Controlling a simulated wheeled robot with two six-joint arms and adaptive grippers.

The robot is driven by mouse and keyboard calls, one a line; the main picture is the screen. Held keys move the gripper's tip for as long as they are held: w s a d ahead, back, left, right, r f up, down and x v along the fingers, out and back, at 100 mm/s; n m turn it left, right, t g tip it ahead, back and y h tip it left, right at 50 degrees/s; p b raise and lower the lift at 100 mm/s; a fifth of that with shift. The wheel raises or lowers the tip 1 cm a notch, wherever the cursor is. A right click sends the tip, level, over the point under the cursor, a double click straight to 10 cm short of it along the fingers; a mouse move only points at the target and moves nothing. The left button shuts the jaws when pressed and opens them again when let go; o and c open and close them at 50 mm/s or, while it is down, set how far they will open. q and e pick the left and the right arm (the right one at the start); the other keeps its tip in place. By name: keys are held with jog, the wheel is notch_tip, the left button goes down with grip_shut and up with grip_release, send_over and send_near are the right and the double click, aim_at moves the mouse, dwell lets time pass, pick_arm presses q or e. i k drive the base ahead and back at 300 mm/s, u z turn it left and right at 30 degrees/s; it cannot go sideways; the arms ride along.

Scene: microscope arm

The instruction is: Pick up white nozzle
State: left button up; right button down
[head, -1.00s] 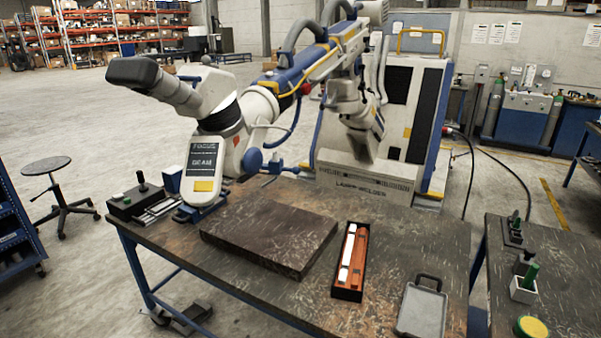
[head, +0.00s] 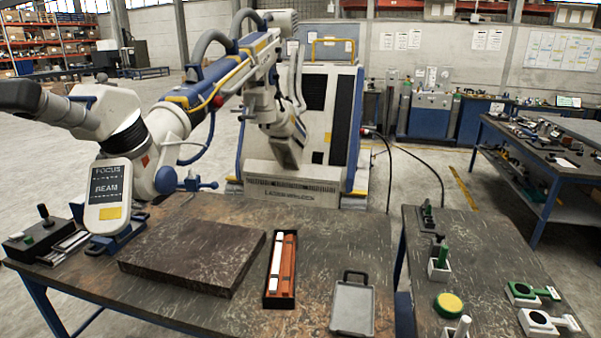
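No part is clearly marked as the white nozzle in the head view. A white flat piece (head: 541,322) with a dark round opening and a short handle lies at the lower right of the right-hand table. A similar green and white piece (head: 525,293) lies just behind it. A white upright peg (head: 463,326) in a holder is cut off by the bottom edge. A slim white bar (head: 276,262) lies beside orange pieces in a black tray (head: 279,304) on the near table. Neither of my grippers shows.
A large microscope arm (head: 165,135) stands at the left behind a dark slab (head: 190,255). A grey case (head: 352,308) lies right of the tray. The right table (head: 480,255) also holds a yellow-topped round item (head: 448,304) and a green-handled tool (head: 440,262). A gap separates the tables.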

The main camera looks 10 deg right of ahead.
aim_at(192, 175)
jog(key=z, duration=0.55)
jog(key=i, duration=1)
